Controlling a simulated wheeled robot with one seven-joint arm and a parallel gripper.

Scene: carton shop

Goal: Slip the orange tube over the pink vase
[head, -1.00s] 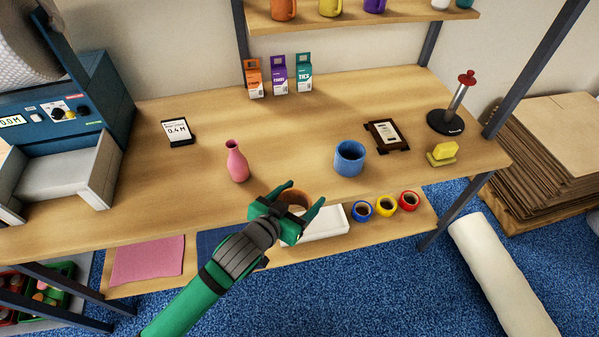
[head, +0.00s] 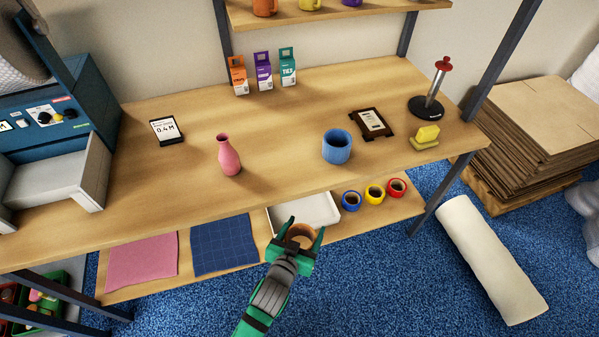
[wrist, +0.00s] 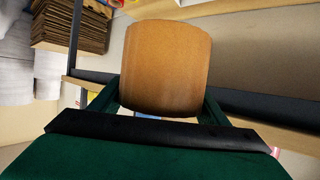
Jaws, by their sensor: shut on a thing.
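The pink vase (head: 229,158) stands upright on the wooden table, left of the middle in the head view. My gripper (head: 299,238) is in front of the table's front edge, to the right of the vase and nearer to me. It is shut on the orange tube (head: 300,233), whose open round end shows between the fingers. In the wrist view the tube (wrist: 166,68) fills the middle, gripped between the two green fingers. The tube is well apart from the vase. The vase does not show in the wrist view.
A blue tube (head: 337,147) stands on the table right of the vase. Small cartons (head: 263,71) stand at the back, and a label stand (head: 167,130) is at the left. A white tray (head: 303,212) and tape rolls (head: 374,194) lie on the lower shelf. The tabletop around the vase is clear.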

